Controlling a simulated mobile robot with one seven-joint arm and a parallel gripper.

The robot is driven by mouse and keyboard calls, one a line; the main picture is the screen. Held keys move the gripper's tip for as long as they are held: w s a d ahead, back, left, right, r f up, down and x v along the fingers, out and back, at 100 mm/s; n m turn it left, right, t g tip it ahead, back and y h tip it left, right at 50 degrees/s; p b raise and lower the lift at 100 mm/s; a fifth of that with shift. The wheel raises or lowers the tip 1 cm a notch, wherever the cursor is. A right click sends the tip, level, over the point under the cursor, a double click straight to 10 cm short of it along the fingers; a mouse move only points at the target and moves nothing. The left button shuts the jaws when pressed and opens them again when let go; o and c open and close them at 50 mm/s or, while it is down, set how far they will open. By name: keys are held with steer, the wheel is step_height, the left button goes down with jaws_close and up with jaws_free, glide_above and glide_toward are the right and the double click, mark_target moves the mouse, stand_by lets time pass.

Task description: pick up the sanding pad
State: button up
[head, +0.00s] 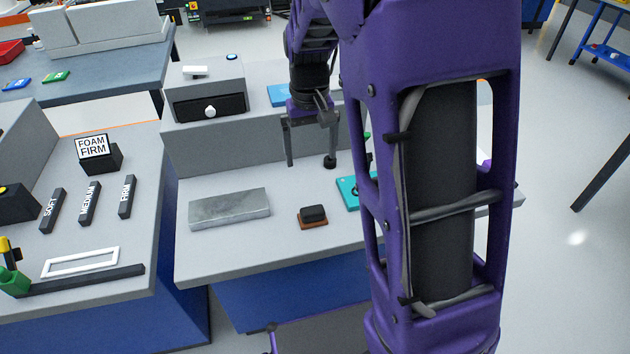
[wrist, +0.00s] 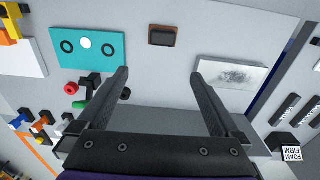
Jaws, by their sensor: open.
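The sanding pad, a small dark block on a reddish-brown base (head: 313,216), lies on the light grey bench near its front edge. In the wrist view the pad (wrist: 164,36) is at the top centre, beyond the fingertips and roughly in line with the gap between them. My gripper (head: 310,160) is open and empty, pointing down above the bench, behind the pad in the head view. It also shows in the wrist view (wrist: 160,78), with its two fingers wide apart. Nothing touches the pad.
A flat grey block (head: 229,209) with a scuffed top lies left of the pad. A teal plate (head: 347,193) lies to the right, partly hidden by my arm. A raised grey ledge with a drawer unit (head: 208,100) stands behind. Foam strips (head: 90,203) lie on the left bench.

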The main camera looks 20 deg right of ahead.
mark_target(312, 210)
steer(key=f+b, duration=0.1)
steer(key=f, duration=0.5)
steer(key=f+b, duration=0.1)
steer(key=f, duration=0.5)
steer(key=s+f+b, duration=0.1)
steer(key=f, duration=0.5)
steer(key=shift+f, duration=0.1)
steer(key=c, duration=1.1)
step_height(312, 210, up, 10)
steer(key=shift+r+p, duration=0.1)
steer(key=shift+p, duration=0.85)
steer(key=shift+c, duration=0.2)
